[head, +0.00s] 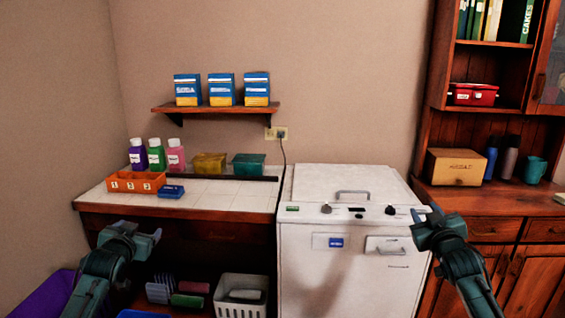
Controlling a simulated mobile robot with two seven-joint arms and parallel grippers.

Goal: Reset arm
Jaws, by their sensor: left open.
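My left gripper (150,238) is in the lower left of the head view, in front of the tiled counter (228,194). Its jaws are open and nothing shows between them. My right gripper (426,215) is at the right, in front of the right edge of the white top-lid machine (315,250). Its two fingertips stand apart, with nothing seen between them. Both arms come up from the bottom of the view.
An orange numbered bin (136,186), a small blue box (171,192) and several bottles stand on the counter. Boxes sit on a wall shelf (215,108). A white basket (240,296) is below. A wooden cabinet (480,202) stands at right.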

